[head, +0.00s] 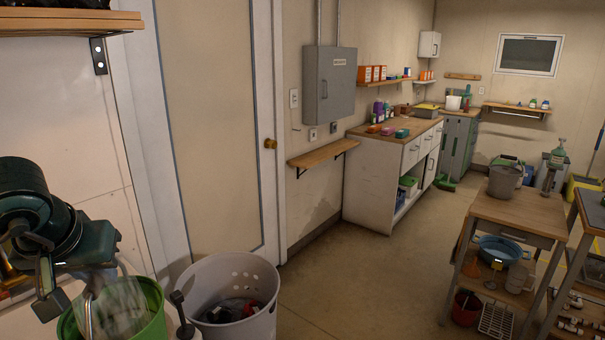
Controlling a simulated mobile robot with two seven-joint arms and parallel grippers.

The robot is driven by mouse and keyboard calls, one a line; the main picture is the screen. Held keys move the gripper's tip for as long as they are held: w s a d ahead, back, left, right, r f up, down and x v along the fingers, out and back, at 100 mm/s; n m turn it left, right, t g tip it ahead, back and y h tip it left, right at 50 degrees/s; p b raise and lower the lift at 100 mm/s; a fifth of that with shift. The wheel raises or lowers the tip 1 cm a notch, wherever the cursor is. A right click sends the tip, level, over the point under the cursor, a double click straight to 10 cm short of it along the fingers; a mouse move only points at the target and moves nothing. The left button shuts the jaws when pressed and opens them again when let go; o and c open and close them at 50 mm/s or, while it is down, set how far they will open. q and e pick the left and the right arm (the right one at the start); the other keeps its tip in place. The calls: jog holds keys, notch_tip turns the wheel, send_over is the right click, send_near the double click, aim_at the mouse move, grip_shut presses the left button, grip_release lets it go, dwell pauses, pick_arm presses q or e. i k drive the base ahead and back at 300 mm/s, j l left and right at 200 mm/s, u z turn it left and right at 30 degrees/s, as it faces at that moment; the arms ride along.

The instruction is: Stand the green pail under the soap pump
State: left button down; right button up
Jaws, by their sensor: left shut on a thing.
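The green pail (156,302) is at the bottom left, cut off by the lower edge. My left gripper (66,300) is at its left rim, shut on the pail. The arm and fingers hide part of the pail, and its base is out of view. A pale bottle with a dark top (178,298) is close to the pail's right side. I cannot tell which is the soap pump. My right gripper is out of view.
A white perforated bin (262,318) stands just right of the pail. The worktable (520,212) at the right carries a grey bucket (503,181). A white cabinet (372,187) stands along the back wall. The floor (365,275) between bin and worktable is clear.

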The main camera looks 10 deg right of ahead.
aim_at(542, 206)
jog(key=z, duration=3.2)
jog(key=i+j+z, duration=0.1)
jog(key=i+j, duration=0.15)
jog(key=j, duration=0.25)
jog(key=i+j, duration=0.2)
jog(key=j, duration=0.2)
jog(key=i+j, duration=0.25)
jog(key=j, duration=0.15)
jog(key=i+j, duration=0.2)
jog(key=j, duration=0.2)
jog(key=i+j, duration=0.2)
jog(key=j, duration=0.2)
jog(key=i+j, duration=0.2)
jog(key=j, duration=0.25)
jog(key=i+j, duration=0.25)
jog(key=j, duration=0.15)
jog(key=l+z, duration=0.05)
